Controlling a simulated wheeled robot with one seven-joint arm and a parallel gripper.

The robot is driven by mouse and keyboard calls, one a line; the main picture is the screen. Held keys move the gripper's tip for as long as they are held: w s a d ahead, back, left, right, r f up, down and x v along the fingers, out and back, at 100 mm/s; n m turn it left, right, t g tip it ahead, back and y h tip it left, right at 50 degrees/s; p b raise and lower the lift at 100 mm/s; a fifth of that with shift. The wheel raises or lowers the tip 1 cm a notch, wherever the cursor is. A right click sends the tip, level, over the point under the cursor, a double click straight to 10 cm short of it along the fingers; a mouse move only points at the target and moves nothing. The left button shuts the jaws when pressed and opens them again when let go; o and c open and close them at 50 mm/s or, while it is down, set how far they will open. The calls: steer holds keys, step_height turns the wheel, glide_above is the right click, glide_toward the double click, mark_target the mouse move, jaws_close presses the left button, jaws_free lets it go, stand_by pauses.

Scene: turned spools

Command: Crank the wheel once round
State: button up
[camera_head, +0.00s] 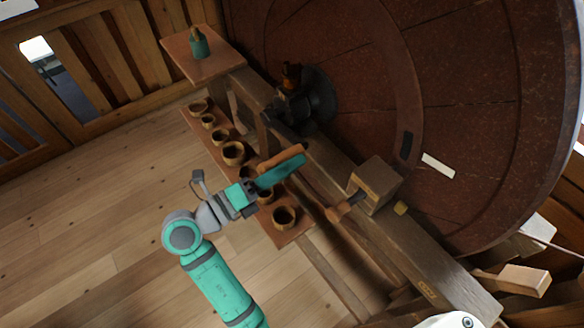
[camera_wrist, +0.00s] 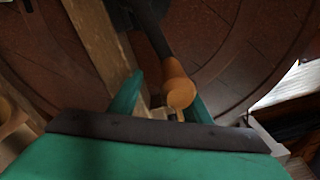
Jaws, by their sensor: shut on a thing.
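The large dark red-brown wheel (camera_head: 455,100) fills the upper right of the head view. A black hub mechanism (camera_head: 305,100) sits in front of it on a wooden beam. The crank's turned wooden handle (camera_head: 281,158) lies along my teal gripper (camera_head: 290,168). In the wrist view, the handle's rounded end (camera_wrist: 179,92) shows between the two teal fingers of my gripper (camera_wrist: 160,95), with a dark crank arm (camera_wrist: 153,28) beyond it. My gripper is shut on the handle. The head view partly hides the far finger and the join of handle and arm.
A plank shelf with several small turned wooden bowls (camera_head: 233,152) runs just behind and below my gripper. A wooden block with a peg (camera_head: 375,183) stands on the beam (camera_head: 425,270) to the right. A green pot (camera_head: 199,45) stands on a small board (camera_head: 217,63). The plank floor at left is clear.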

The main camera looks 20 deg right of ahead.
steer(key=shift+w+a+f+n+t, duration=0.4)
steer(key=shift+w+f+t, duration=0.1)
steer(key=shift+w, duration=0.1)
steer(key=shift+s, duration=0.1)
jaws_close()
steer(key=shift+a, duration=0.1)
steer(key=shift+r, duration=0.15)
steer(key=o, duration=1)
jaws_free()
steer(key=shift+w, duration=0.35)
steer(key=shift+f, duration=0.2)
